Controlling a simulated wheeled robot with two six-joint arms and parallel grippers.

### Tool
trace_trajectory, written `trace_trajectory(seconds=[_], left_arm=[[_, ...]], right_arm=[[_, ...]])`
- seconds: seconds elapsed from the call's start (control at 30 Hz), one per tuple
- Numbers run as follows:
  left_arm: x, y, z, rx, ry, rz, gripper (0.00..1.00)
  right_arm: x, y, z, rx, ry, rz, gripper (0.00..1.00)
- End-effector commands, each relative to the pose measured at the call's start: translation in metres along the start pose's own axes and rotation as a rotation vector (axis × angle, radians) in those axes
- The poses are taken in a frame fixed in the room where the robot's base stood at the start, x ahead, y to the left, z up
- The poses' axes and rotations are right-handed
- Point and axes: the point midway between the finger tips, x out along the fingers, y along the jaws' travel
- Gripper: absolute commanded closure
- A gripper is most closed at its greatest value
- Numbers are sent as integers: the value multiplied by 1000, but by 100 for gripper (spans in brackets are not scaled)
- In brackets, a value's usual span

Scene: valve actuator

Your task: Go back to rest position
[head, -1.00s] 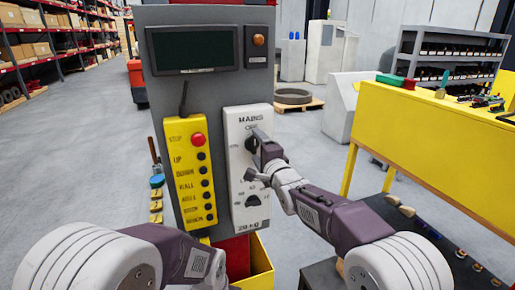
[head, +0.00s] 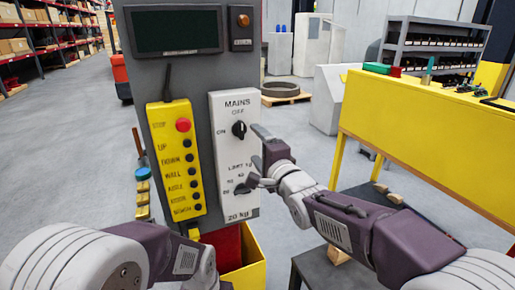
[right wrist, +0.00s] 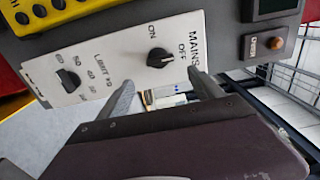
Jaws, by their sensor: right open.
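The grey control cabinet (head: 190,75) stands in front of me. Its white MAINS panel (head: 225,150) carries a black MAINS knob (head: 239,129), whose pointer appears turned toward OFF, and a lower limit dial (head: 242,188). My right gripper (head: 259,157) is open and empty, at the panel's right edge and apart from the knob. In the right wrist view its two fingers (right wrist: 163,93) are spread with nothing between them, and the knob (right wrist: 158,57) is beyond them. My left arm shows at the lower left of the head view; its fingers are not visible.
A yellow button box (head: 175,155) hangs on the cabinet's left. A yellow bin (head: 250,268) is below. A yellow workbench (head: 430,140) with tools stands at the right, with a dark low stand (head: 345,235) before it. Open floor (head: 70,150) lies left.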

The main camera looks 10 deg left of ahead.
Motion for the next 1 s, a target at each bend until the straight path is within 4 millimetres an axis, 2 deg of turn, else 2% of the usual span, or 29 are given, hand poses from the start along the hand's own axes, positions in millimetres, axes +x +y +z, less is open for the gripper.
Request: trace_trajectory(seconds=[0.1,0.17,0.2,0.27,0.3,0.37,0.4,0.47,0.5,0.57,0.63,0.7,0.8,0.9,1.0], left_arm=[[0,0,0,0,0,0,100],[0,0,0,0,0,0,100],[0,0,0,0,0,0,100],[0,0,0,0,0,0,100],[0,0,0,0,0,0,100],[0,0,0,0,0,0,100],[0,0,0,0,0,0,100],[0,0,0,0,0,0,100],[0,0,0,0,0,0,100],[0,0,0,0,0,0,100],[0,0,0,0,0,0,100],[0,0,0,0,0,0,100],[0,0,0,0,0,0,100],[0,0,0,0,0,0,100],[0,0,0,0,0,0,100]], right_arm=[[0,0,-6,0,10,0,24],[-2,-4,-25,0,43,-6,24],[-6,-8,-46,-1,83,-14,24],[-22,1,-90,5,165,10,24],[-37,22,-118,15,224,65,24],[-63,61,-152,-4,300,184,24],[-83,88,-169,-40,336,279,24],[-116,132,-187,-109,365,440,24],[-140,160,-194,-158,367,551,24],[-178,202,-197,-234,337,727,24],[-226,247,-190,-326,250,931,24],[-274,286,-171,-420,98,1117,24],[-331,323,-135,-553,-199,1308,24],[-369,339,-108,-671,-483,1388,24],[-378,340,-101,-761,-630,1386,24]])
